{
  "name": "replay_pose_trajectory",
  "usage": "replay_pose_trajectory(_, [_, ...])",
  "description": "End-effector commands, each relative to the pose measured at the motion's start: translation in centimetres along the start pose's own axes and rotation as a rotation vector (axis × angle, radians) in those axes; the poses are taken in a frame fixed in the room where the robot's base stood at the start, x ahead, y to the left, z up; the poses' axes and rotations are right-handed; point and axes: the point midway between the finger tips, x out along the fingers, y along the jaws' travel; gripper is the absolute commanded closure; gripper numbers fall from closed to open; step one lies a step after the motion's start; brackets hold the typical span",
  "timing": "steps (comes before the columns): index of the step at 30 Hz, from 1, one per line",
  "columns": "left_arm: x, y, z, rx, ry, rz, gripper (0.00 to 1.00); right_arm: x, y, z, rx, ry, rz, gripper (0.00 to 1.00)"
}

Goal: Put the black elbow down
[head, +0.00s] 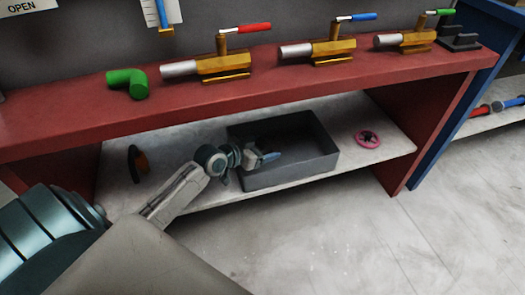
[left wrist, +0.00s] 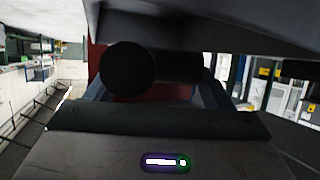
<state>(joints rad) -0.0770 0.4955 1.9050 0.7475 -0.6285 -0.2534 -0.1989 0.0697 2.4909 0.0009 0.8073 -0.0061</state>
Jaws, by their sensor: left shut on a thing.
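My left gripper (head: 262,158) reaches into the dark grey bin (head: 290,178) on the low shelf. In the left wrist view the black elbow (left wrist: 128,68) lies between the blue fingers of the left gripper (left wrist: 153,88), which are shut on it. Its round dark end faces the camera. In the head view I cannot make the black elbow out against the dark bin, so whether it touches the bin floor is unclear. My right gripper is in neither view.
A green elbow (head: 128,83) and several brass valves with coloured handles stand on the red bench (head: 330,77) above the bin. A pink handwheel (head: 367,139) lies on the low shelf (head: 392,146) right of the bin. A dark ring-like part (head: 137,165) is at its left.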

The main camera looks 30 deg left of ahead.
Motion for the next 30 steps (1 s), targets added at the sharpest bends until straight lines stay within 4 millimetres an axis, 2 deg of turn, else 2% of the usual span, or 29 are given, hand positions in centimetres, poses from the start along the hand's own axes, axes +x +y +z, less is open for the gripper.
replay_pose_trajectory(7, [0.1,0.0,0.1,0.001,0.002,0.0,0.55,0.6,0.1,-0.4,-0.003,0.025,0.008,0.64])
replay_pose_trajectory(22, [0.5,0.0,1.2,0.001,0.003,-0.001,0.55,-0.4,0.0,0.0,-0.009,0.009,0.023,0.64])
replay_pose_trajectory(23, [0.5,0.0,1.2,0.001,0.001,-0.001,0.23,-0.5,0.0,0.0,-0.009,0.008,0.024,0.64])
replay_pose_trajectory(24, [0.5,0.0,1.2,0.001,0.001,-0.001,0.15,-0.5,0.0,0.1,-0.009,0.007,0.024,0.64])
replay_pose_trajectory(26, [0.5,0.0,1.2,0.001,0.001,0.0,0.03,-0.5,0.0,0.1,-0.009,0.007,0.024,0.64])
replay_pose_trajectory(30, [0.5,0.0,1.2,0.001,0.001,0.0,0.03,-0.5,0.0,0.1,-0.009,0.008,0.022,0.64])
